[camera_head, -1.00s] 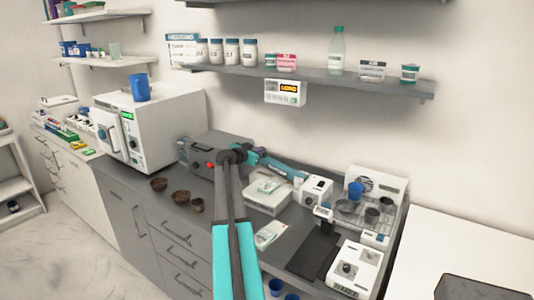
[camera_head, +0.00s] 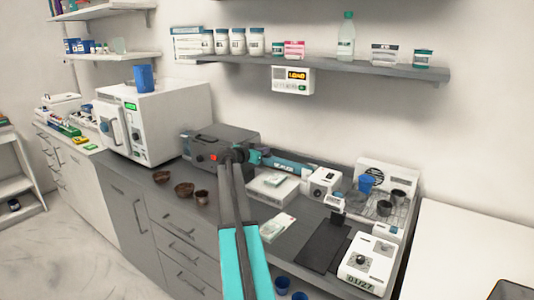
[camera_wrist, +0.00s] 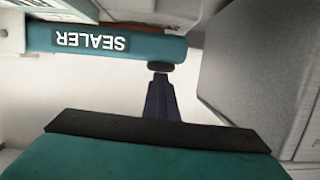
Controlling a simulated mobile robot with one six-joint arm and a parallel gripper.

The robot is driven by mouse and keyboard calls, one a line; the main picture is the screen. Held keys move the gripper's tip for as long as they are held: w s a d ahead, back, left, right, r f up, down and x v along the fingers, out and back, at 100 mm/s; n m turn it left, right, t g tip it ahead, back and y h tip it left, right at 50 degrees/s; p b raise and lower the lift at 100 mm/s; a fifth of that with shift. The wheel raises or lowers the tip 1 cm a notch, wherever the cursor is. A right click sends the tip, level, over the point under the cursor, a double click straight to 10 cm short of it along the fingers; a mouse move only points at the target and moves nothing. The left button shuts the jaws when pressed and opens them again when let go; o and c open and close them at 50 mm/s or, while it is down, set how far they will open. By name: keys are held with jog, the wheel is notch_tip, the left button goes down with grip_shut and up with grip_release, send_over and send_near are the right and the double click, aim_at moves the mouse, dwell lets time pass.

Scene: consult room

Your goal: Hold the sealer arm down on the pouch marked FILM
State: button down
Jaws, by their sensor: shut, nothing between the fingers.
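The teal sealer arm (camera_head: 287,163) lies over the bench in the head view. In the wrist view it is a teal bar (camera_wrist: 145,48) lettered SEALER, upside down, with a dark round knob (camera_wrist: 161,66) under its end. My gripper (camera_wrist: 159,78) is shut and empty, its fingertips right at the knob; I cannot tell whether they touch. In the head view my arm's dark links hide part of this spot. A flat white packet with a green mark (camera_head: 277,227) lies on the bench. I cannot read FILM on any pouch.
A white box (camera_head: 272,188) stands below the sealer arm, and a grey machine (camera_head: 222,142) behind my arm. Brown bowls (camera_head: 184,190) sit to the left. A dark mat (camera_head: 325,242), a white device (camera_head: 366,262) and a rack with cups (camera_head: 384,207) are to the right.

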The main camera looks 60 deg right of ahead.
jog(key=shift+a+f+b, duration=0.15)
jog(key=shift+f+b, duration=0.6)
jog(key=shift+f, duration=0.1)
jog(key=shift+w+a+f, duration=0.1)
jog(key=shift+w+a, duration=0.05)
jog(key=shift+w, duration=0.1)
dwell(0.3)
dwell(0.4)
notch_tip(320, 180, up, 6)
jog(key=f, duration=0.1)
jog(key=b+v, duration=0.2)
jog(key=v, duration=0.7)
jog(key=shift+a+r, duration=0.25)
jog(key=shift+r, duration=0.2)
